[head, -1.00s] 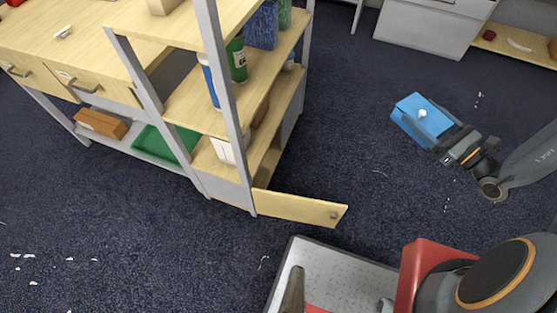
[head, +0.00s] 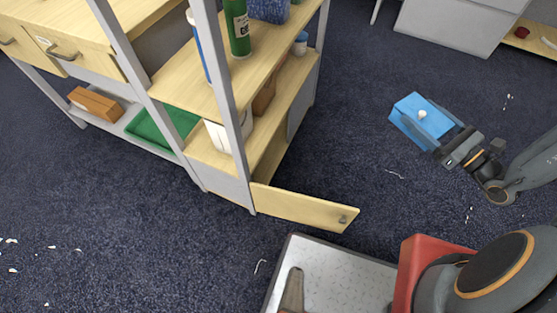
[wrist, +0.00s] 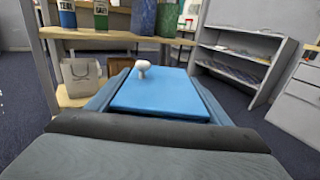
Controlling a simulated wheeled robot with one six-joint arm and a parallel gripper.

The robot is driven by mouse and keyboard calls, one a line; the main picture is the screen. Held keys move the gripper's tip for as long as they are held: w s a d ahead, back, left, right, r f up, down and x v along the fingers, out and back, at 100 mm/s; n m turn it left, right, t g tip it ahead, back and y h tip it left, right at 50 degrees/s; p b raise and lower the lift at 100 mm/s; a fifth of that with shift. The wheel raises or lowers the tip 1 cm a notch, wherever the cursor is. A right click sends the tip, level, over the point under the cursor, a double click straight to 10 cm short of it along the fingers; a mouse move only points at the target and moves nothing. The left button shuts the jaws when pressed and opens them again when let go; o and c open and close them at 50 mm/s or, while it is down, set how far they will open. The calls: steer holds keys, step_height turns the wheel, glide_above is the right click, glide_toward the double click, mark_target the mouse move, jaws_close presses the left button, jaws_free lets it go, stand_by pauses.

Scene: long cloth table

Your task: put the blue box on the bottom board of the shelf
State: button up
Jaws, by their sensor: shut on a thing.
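The blue box (head: 422,117) has a white knob on its lid and is held level above the dark carpet at the right in the head view. My gripper (head: 446,145) is shut on it from its near right side. In the wrist view the blue box (wrist: 160,95) fills the middle, with the grey jaws along its sides. The shelf (head: 235,110) stands left of the box, apart from it, with light wood boards and grey posts. Its bottom board (head: 215,157) bears a white bag-like thing (head: 219,136) and a brown box (head: 264,97).
An open wooden door or flap (head: 305,208) sticks out from the shelf's foot towards the right. Bottles such as a green one (head: 237,28) stand on the board above. A drawer table (head: 70,45) adjoins the shelf at left. Carpet between box and shelf is clear.

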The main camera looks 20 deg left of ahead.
step_height(320, 180, down, 23)
steer(key=w+a+b, duration=0.1)
steer(key=b, duration=2.5)
steer(key=w+a+f+n+g+y+b, duration=0.1)
steer(key=w+a+f+b, duration=0.2)
steer(key=f+b, duration=0.15)
steer(key=w+a+f+g+b, duration=0.1)
steer(key=w+a+f+b, duration=0.1)
steer(key=a+f+b, duration=0.3)
steer(key=w+a+f+n+g+y, duration=0.1)
steer(key=w+a+f+g, duration=0.3)
steer(key=a, duration=0.6)
steer(key=w+a+f+n+t+y, duration=0.1)
steer(key=w+a+f, duration=0.1)
steer(key=a+f, duration=0.5)
steer(key=s+a+f+n+g, duration=0.1)
steer(key=s+a+f+g, duration=0.15)
steer(key=a, duration=1.15)
steer(key=s+a+f+n+g, duration=0.1)
steer(key=s+a+n, duration=0.15)
steer(key=a, duration=1.05)
steer(key=shift+m, duration=0.35)
steer(key=f+b, duration=0.2)
steer(key=f, duration=0.1)
steer(key=f+b, duration=0.2)
steer(key=f, duration=0.1)
steer(key=f+b, duration=0.2)
steer(key=f, duration=0.2)
steer(key=shift+s+a, duration=0.2)
steer(key=shift+s, duration=0.15)
